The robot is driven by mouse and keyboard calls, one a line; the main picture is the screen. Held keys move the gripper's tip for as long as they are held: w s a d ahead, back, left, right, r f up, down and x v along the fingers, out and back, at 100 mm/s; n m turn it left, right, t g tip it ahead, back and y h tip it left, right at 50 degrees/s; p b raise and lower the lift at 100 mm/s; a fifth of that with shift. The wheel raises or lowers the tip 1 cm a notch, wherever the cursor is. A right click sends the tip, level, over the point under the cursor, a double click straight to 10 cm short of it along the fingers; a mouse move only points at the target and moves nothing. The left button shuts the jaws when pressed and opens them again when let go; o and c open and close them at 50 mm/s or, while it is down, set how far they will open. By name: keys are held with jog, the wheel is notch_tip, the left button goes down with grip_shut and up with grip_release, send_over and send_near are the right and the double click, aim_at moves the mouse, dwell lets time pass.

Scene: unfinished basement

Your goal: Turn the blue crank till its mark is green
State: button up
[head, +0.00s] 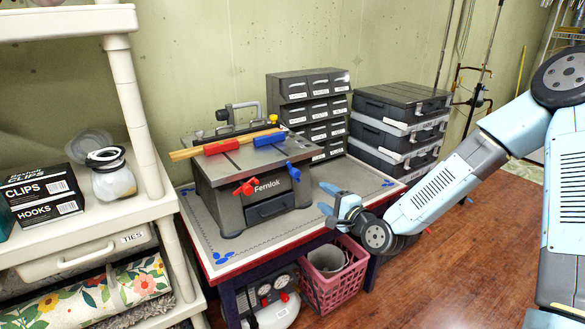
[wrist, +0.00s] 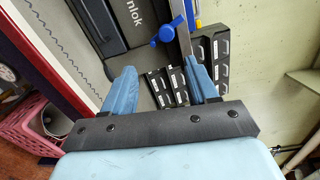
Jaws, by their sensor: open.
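The blue crank (head: 293,171) sits on the right front of the grey Fernlok table machine (head: 230,210), on a workbench. It also shows in the wrist view (wrist: 168,31), above and beyond my fingertips. I cannot make out its mark or the mark's colour. My gripper (head: 324,198) is open and empty, to the right of the crank and a little lower in the head view. In the wrist view its two blue fingers (wrist: 160,70) are spread and apart from the crank.
A red crank (head: 245,187) is on the machine's front left. A red block (head: 221,146) and a blue block (head: 269,139) lie on its top. A drawer cabinet (head: 318,110) and stacked cases (head: 400,125) stand behind. The bench's front right (head: 345,181) is clear. A pink basket (head: 335,285) is below.

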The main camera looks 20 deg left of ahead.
aim_at(298, 175)
jog(key=w+a+n, duration=0.3)
jog(key=a+n, duration=0.1)
jog(key=n, duration=0.2)
jog(key=w+a+n, duration=0.3)
jog(key=n, duration=0.3)
jog(key=w+a+n, duration=0.4)
jog(key=n, duration=0.2)
jog(key=shift+a+n+y, duration=0.3)
jog(key=shift+n+y, duration=0.1)
jog(key=shift+s, duration=0.1)
jog(key=shift+c, duration=0.2)
jog(key=c, duration=1)
jog(key=shift+d+m, duration=0.1)
jog(key=shift+m, duration=0.2)
